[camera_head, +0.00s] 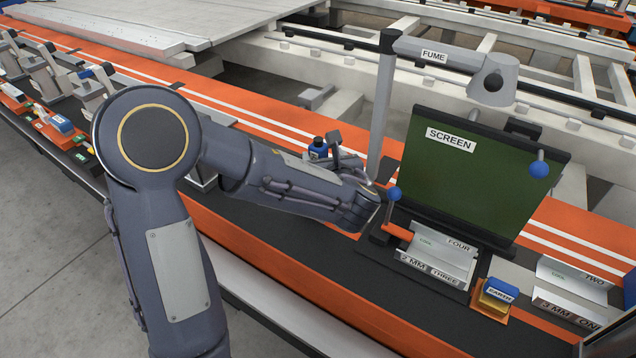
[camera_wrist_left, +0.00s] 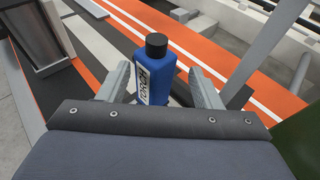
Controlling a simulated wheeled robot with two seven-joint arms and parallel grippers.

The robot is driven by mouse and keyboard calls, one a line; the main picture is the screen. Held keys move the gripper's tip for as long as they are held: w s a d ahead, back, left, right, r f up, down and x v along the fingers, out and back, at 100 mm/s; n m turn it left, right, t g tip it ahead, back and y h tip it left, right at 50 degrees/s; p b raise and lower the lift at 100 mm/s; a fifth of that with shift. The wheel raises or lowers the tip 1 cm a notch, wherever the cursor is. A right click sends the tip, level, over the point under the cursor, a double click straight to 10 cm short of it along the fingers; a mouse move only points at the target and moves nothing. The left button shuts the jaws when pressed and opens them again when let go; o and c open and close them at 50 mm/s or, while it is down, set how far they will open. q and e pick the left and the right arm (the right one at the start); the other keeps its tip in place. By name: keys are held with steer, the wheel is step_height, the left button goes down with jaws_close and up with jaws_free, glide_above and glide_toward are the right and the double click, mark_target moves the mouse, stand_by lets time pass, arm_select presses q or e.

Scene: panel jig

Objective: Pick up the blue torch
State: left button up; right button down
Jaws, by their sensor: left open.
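In the head view only the top of the torch (camera_head: 318,147) shows, beside the fingers of my left gripper (camera_head: 332,152); my forearm hides the rest. My right gripper is not in view.
A grey post (camera_head: 382,110) carrying the FUME arm stands just right of my gripper. The dark green SCREEN panel (camera_head: 480,185) stands further right, with FOUR and THREE labelled racks and a blue EARTH block (camera_head: 497,293) before it. Clamps line the orange-edged bench at left.

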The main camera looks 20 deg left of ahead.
arm_select(q)
steer(key=x, duration=0.4)
steer(key=shift+s+a+r+p, duration=0.1)
steer(key=shift+s+a+p, duration=0.05)
steer(key=shift+a+p, duration=0.2)
steer(key=shift+w+a, duration=0.2)
steer(key=shift+w, duration=0.25)
steer(key=c, duration=1.1)
step_height(320, 180, up, 10)
steer(key=shift+f+p, duration=0.15)
steer(key=shift+p, duration=0.45)
step_height(320, 180, up, 9)
steer(key=p, duration=0.6)
steer(key=shift+f+p, duration=0.2)
steer(key=shift+p, duration=0.15)
steer(key=shift+f, duration=0.1)
